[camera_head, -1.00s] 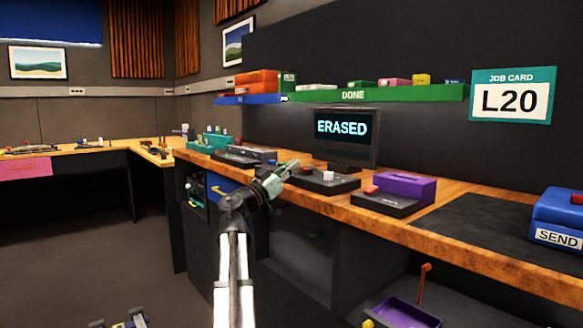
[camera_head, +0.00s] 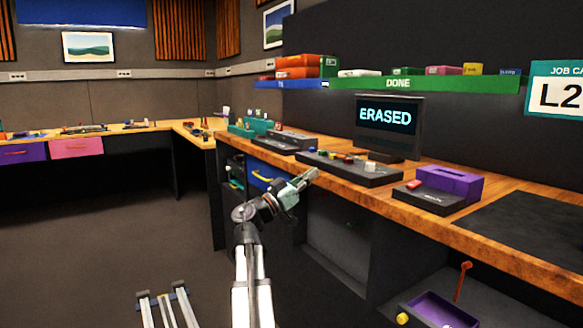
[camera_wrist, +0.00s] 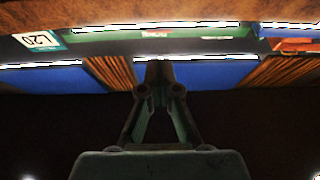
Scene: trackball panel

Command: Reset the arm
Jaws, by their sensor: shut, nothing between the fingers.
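My gripper (camera_head: 308,179) is at the end of my raised arm, in front of the wooden bench edge in the head view. Its fingers are together and hold nothing. In the wrist view my gripper (camera_wrist: 158,68) also shows closed, with the fingertips meeting at the top centre. A black trackball panel (camera_head: 340,169) with several small coloured controls lies on the bench just beyond the gripper. The gripper appears apart from it. A dark monitor (camera_head: 388,136) behind the panel reads "ERASED".
A purple box (camera_head: 450,182) and a small black panel with a red button (camera_head: 413,184) stand to the right. A green DONE shelf (camera_head: 400,84) hangs above. Open shelving (camera_head: 340,235) lies under the bench. A purple tray (camera_head: 440,309) is low at right. The left floor is open.

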